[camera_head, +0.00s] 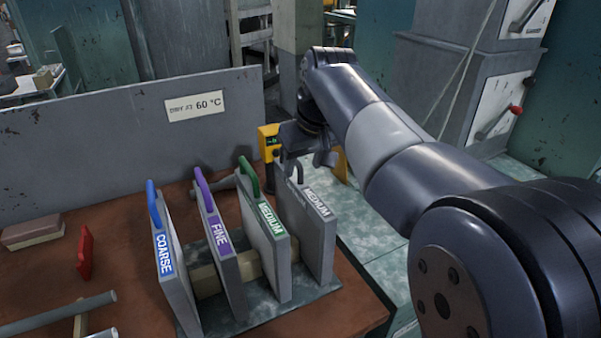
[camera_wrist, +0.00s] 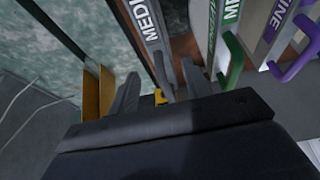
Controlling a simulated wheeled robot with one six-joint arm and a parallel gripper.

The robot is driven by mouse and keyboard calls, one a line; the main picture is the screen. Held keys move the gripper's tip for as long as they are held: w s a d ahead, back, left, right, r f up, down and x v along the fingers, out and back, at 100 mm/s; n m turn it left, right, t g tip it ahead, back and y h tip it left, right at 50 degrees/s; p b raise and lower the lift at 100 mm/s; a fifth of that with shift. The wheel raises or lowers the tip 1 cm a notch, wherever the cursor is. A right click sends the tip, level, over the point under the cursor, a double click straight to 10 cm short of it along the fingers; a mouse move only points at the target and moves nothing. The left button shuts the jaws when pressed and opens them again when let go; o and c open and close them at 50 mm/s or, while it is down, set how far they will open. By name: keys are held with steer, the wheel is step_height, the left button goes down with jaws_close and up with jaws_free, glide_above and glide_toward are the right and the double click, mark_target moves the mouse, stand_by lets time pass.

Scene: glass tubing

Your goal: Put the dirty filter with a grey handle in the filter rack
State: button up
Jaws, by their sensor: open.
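The filter with the grey handle (camera_head: 309,225) is a flat grey panel whose label reads MEDIUM. It stands upright at the right end of the row on the filter rack (camera_head: 327,287). Whether its lower edge is fully seated is hard to tell. My gripper (camera_head: 309,160) is open at the far upper end of this filter, close to its handle. In the wrist view, the fingers of my gripper (camera_wrist: 158,83) are spread near the top of the labelled filter (camera_wrist: 147,28). The handle is partly hidden, and contact with the fingers cannot be told.
The green-handled (camera_head: 264,235), purple-handled (camera_head: 220,240) and blue-handled (camera_head: 172,260) filters stand to the left in the row. A yellow device (camera_head: 269,142) is behind my gripper. A low grey wall panel (camera_head: 100,125) backs the brown bench.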

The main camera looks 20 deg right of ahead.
steer(key=v, duration=0.6)
steer(key=shift+r+p, duration=0.2)
steer(key=shift+p, duration=0.1)
steer(key=shift+o, duration=0.4)
